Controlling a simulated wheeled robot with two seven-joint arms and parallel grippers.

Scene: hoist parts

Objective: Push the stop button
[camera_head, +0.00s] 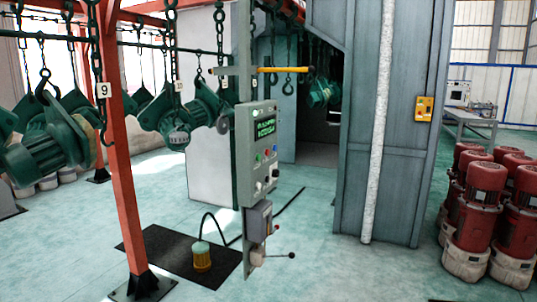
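A grey control panel (242,165) stands upright on a post near the middle of the view. Its upper part has a dark display with green characters (265,130). Below the display are several small coloured buttons, including a green one (258,157), a blue one and a red one (274,149). Darker knobs sit lower on the panel. The labels are too small to read, so I cannot tell which is the stop button. Neither of my grippers is in view.
A grey box (258,222) and a lever with a dark knob (291,255) are below the panel. A red post (122,180) and green hoists (45,140) are left. Red motors (485,190) stand right. A yellow box (424,108) is on the grey wall. Floor right of the panel is clear.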

